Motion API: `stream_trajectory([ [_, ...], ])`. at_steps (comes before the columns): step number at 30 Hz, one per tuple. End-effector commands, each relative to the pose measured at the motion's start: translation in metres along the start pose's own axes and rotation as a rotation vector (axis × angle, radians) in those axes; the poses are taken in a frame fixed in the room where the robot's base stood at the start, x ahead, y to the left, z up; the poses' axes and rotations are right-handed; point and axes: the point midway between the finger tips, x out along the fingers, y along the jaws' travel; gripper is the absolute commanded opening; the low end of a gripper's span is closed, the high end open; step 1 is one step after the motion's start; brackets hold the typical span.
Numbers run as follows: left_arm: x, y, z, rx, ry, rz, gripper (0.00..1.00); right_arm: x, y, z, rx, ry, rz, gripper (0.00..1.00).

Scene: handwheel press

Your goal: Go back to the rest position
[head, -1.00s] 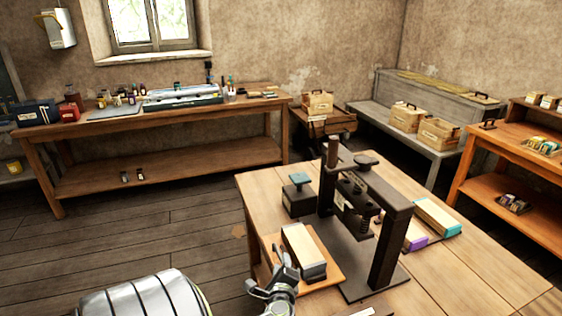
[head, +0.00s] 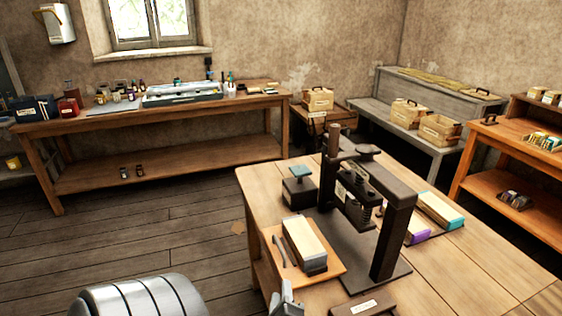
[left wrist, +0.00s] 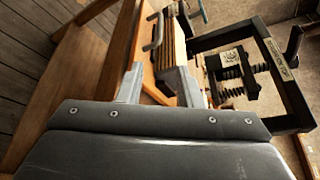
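The handwheel press (head: 392,235) is a dark metal frame with a screw, standing on its plate on the wooden table; part of it also shows in the left wrist view (left wrist: 285,80). Left of it, a wooden board (head: 325,275) carries a pale-topped block (head: 304,243) and a thin dark curved tool (head: 279,251). My left gripper (head: 284,296) is at the bottom edge of the head view, just in front of the board. My right gripper is in no view.
On the table (head: 475,270) a dark block with a teal-topped knob (head: 299,190) stands behind the board. Purple and teal-ended blocks (head: 440,211) lie right of the press. A labelled dark piece (head: 362,309) is at the front. Floor (head: 150,240) left of the table is clear.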

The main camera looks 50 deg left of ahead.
Motion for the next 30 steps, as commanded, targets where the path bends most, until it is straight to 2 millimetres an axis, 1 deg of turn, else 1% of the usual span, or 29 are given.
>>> stream_trajectory([
  [18,-0.001,0.000,0.000,0.000,0.000,0.001,0.33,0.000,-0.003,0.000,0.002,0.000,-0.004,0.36],
  [21,-0.001,0.002,0.001,-0.027,0.002,0.014,0.33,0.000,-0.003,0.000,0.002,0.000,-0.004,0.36],
  [23,-0.001,0.006,0.003,-0.078,0.007,0.038,0.33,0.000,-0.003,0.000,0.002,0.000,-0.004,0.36],
  [26,-0.002,0.017,0.007,-0.228,0.022,0.117,0.33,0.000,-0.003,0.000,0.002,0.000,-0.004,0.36],
  [30,-0.010,0.038,0.007,-0.518,0.052,0.291,0.33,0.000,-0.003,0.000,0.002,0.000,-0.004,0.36],
])
